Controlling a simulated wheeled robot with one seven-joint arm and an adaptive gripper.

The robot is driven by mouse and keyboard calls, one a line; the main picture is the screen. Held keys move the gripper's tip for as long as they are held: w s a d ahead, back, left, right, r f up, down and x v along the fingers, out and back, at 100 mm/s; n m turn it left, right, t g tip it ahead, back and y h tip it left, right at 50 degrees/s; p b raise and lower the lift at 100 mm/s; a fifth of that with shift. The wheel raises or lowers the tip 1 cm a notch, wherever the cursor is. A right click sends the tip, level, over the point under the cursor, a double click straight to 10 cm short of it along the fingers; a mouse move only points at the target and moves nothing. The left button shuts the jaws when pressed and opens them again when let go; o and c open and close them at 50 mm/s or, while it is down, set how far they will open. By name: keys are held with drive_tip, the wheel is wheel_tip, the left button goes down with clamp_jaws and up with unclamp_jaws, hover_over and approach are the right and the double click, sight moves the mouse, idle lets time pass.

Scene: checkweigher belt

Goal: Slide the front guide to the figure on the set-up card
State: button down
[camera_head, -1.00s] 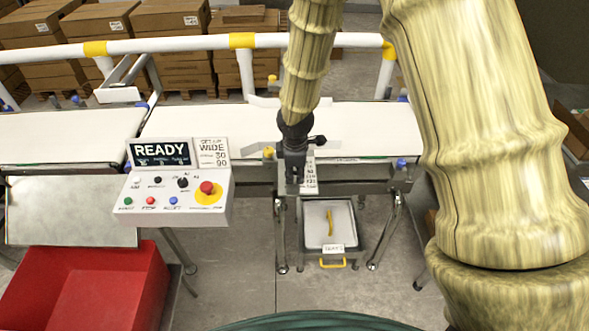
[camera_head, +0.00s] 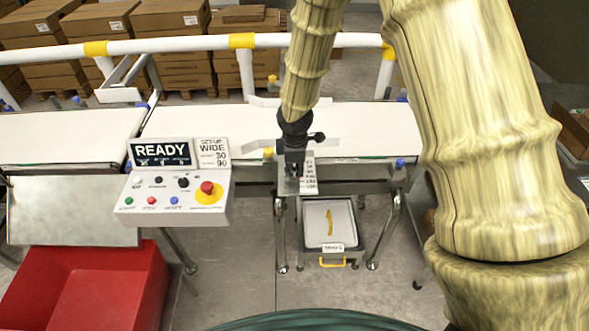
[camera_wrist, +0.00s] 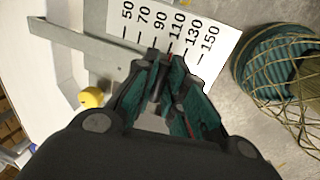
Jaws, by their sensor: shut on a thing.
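The front guide (camera_head: 322,142) is a thin grey bar along the belt's near side; it also shows in the wrist view (camera_wrist: 75,43) as a long flat bar. My gripper (camera_head: 293,172) is shut on part of the guide at the scale. In the wrist view, my gripper's fingers (camera_wrist: 165,88) hide the gripped part. The white scale plate (camera_wrist: 205,28) reads 50 to 150; a thin reddish line shows near 110, but its exact reading is unclear.
The control box (camera_head: 175,200) with a READY display stands left of my gripper. A red bin (camera_head: 85,285) is at lower left. A yellow knob (camera_wrist: 92,97) sits beside the guide.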

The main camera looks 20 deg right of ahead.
drive_tip(key=shift+w+d, duration=0.2)
drive_tip(key=shift+w, duration=0.45)
drive_tip(key=shift+w+d, duration=0.15)
drive_tip(key=shift+w, duration=0.45)
drive_tip(key=shift+s, duration=0.1)
drive_tip(key=c, duration=1.5)
unclamp_jaws()
drive_tip(key=shift+o, duration=0.2)
wheel_tip(320, 180, up, 12)
drive_tip(key=s, duration=0.2)
drive_tip(key=shift+a+f, duration=0.15)
drive_tip(key=shift+a, duration=0.15)
drive_tip(key=shift+s, duration=0.1)
